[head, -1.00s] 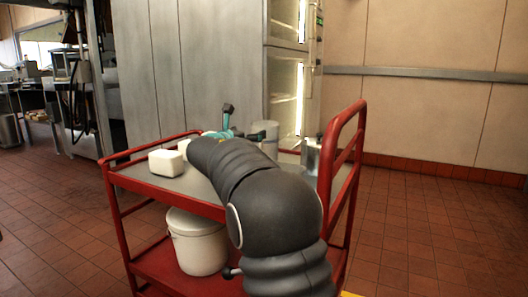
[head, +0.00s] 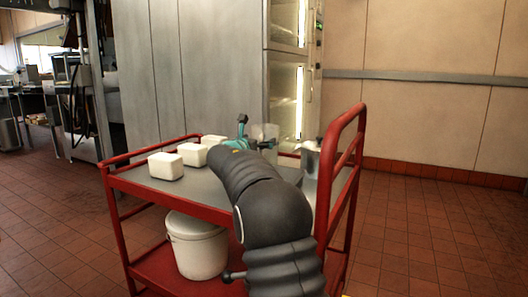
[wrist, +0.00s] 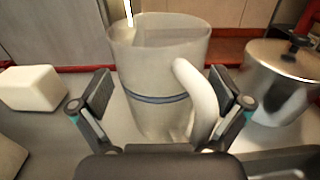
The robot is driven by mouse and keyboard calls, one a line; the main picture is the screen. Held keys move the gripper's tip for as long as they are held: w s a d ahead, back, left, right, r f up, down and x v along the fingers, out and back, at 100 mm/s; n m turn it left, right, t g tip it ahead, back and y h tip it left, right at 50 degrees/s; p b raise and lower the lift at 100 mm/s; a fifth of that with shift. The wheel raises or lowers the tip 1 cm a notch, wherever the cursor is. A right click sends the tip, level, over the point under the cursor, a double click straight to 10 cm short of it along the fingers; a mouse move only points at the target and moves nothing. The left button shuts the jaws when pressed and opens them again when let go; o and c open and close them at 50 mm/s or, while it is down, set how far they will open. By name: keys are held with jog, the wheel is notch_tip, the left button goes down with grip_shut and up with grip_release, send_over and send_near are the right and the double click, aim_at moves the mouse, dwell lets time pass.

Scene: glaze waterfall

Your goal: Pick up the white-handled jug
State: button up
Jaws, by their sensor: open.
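The white-handled jug (wrist: 145,75) stands upright on the cart top in the wrist view, a translucent pale vessel with a dark band and a thick white handle (wrist: 198,100) on its right side. In the head view, the jug (head: 264,132) shows only in part behind my arm. My gripper (wrist: 165,98) is open, with one finger on each side of the jug in the picture. The handle lies just left of the right finger. I cannot tell whether either finger touches the jug.
A metal pot (wrist: 276,85) with a dark-knobbed lid stands close on the right. White blocks (head: 166,166) sit on the left of the red cart's top (head: 205,188). A raised red handle rail (head: 345,150) bounds its right. A white bucket (head: 197,248) is on the lower shelf.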

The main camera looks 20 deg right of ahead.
grip_shut()
dwell(0.3)
dwell(0.3)
